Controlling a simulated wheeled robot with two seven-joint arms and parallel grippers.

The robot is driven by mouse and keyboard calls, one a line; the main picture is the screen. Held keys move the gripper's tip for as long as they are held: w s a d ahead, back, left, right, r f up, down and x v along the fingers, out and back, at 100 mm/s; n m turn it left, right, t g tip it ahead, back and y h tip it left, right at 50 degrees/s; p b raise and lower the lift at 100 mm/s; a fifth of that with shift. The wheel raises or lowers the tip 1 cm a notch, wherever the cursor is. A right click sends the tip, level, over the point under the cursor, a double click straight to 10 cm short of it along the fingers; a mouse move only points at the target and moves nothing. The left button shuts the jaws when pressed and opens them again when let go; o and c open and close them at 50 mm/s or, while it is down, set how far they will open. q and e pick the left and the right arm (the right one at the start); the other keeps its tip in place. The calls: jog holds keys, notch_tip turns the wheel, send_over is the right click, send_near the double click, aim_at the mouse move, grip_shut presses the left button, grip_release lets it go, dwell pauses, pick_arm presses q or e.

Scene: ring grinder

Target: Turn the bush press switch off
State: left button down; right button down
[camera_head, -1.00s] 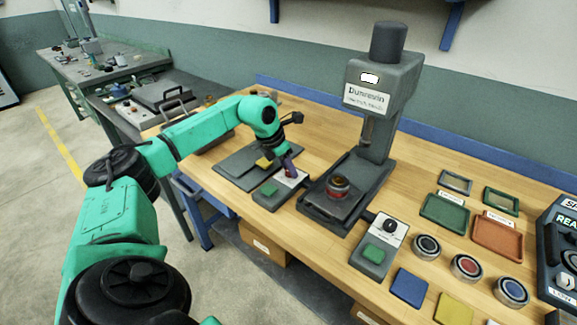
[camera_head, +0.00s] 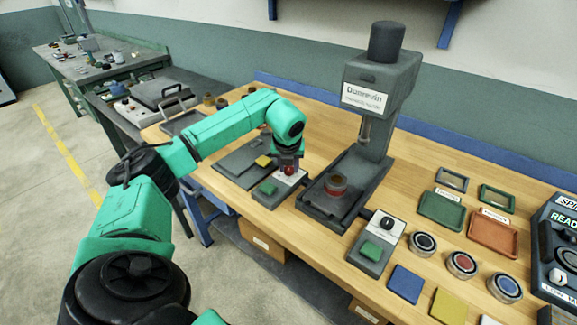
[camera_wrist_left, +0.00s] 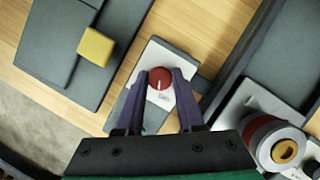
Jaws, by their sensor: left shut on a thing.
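A small switch box has a white top plate (camera_wrist_left: 141,68), a red round knob (camera_wrist_left: 160,78) with a white pointer line, and a green button (camera_head: 268,188). It sits on the wooden bench to the left of the grey press (camera_head: 375,120) labelled Dunrevin. My left gripper (camera_head: 289,168) is over this box, pointing down. In the left wrist view its two purple fingers (camera_wrist_left: 168,82) are shut on the red knob, one on each side. The indicator on the press head (camera_head: 367,77) is dark. My right gripper is not in view.
A red and metal ring part (camera_head: 336,184) sits on the press base. A second switch box (camera_head: 378,238) with a black knob stands right of the press. A grey plate with a yellow block (camera_head: 263,161) lies left of the gripper. Trays and rings fill the right side.

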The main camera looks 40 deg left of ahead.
pick_arm(q)
jog(key=shift+w+r+n+y, duration=0.15)
jog(key=shift+n+y, duration=0.25)
jog(key=shift+n, duration=0.6)
jog(key=c, duration=0.5)
grip_release()
jog(key=shift+d+r, duration=0.15)
jog(key=shift+r, duration=0.2)
jog(key=b+v, duration=0.1)
jog(key=v, duration=1.3)
jog(key=shift+w, duration=0.1)
